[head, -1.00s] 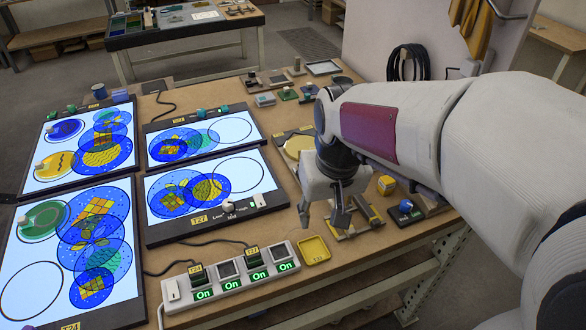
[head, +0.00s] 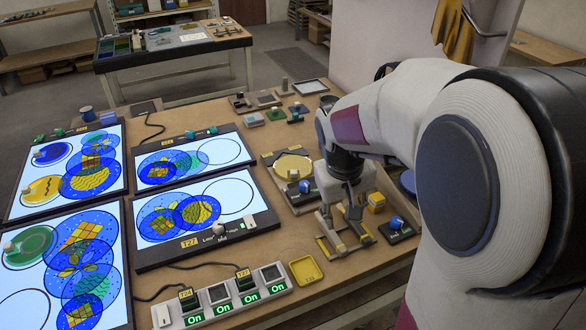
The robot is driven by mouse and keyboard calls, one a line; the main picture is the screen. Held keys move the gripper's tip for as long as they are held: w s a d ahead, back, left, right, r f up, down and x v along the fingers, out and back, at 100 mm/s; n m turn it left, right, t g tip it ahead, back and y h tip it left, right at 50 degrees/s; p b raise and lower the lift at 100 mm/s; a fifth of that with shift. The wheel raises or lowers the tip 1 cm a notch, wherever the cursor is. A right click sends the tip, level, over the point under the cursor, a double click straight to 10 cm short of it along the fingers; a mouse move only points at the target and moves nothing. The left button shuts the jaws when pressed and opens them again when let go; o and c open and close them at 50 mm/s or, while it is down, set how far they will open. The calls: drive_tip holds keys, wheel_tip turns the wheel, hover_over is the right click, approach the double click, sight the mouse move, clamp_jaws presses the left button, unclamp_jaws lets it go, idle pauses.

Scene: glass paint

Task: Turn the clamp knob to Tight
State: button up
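My gripper (head: 343,224) points down over the right part of the bench, its fingers apart and nothing seen between them. Below it lies a small frame of yellow and grey bars (head: 328,246), partly covered by the fingers. Right of it, a blue knob (head: 397,222) stands on a dark base plate. Behind and left of my gripper, a second blue knob (head: 304,187) stands at the front of a fixture with a round yellow plate (head: 293,165). I cannot read any Tight marking, nor tell which blue knob is the clamp's.
A yellow cube (head: 376,202) stands close right of my gripper. A yellow tray (head: 306,271) and a power strip (head: 215,307) with lit On labels lie in front. Lit panels with blue and yellow discs (head: 196,211) fill the left. Small blocks stand at the back.

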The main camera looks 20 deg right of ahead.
drive_tip(key=w+d+r+n+t+h, duration=0.1)
drive_tip(key=w+d+r+t+h, duration=0.1)
drive_tip(key=w+d, duration=0.55)
drive_tip(key=w+d+r+n+t+h, duration=0.2)
drive_tip(key=w+d+t, duration=0.1)
drive_tip(key=w+d, duration=0.45)
drive_tip(key=w+r+n+t+y, duration=0.2)
drive_tip(key=w+r+n+t, duration=0.15)
drive_tip(key=w, duration=1.05)
drive_tip(key=w+a+f+n+y, duration=0.1)
drive_tip(key=a+f+n+y, duration=0.4)
drive_tip(key=a+n+y, duration=0.15)
drive_tip(key=s+a+f+m+g, duration=0.1)
drive_tip(key=s+a+f+g, duration=0.3)
drive_tip(key=s+g, duration=0.3)
drive_tip(key=s+y, duration=0.1)
drive_tip(key=s, duration=0.2)
drive_tip(key=shift+s+a+m, duration=0.15)
drive_tip(key=shift+s+m, duration=0.15)
drive_tip(key=shift+s, duration=0.05)
drive_tip(key=shift+f, duration=0.15)
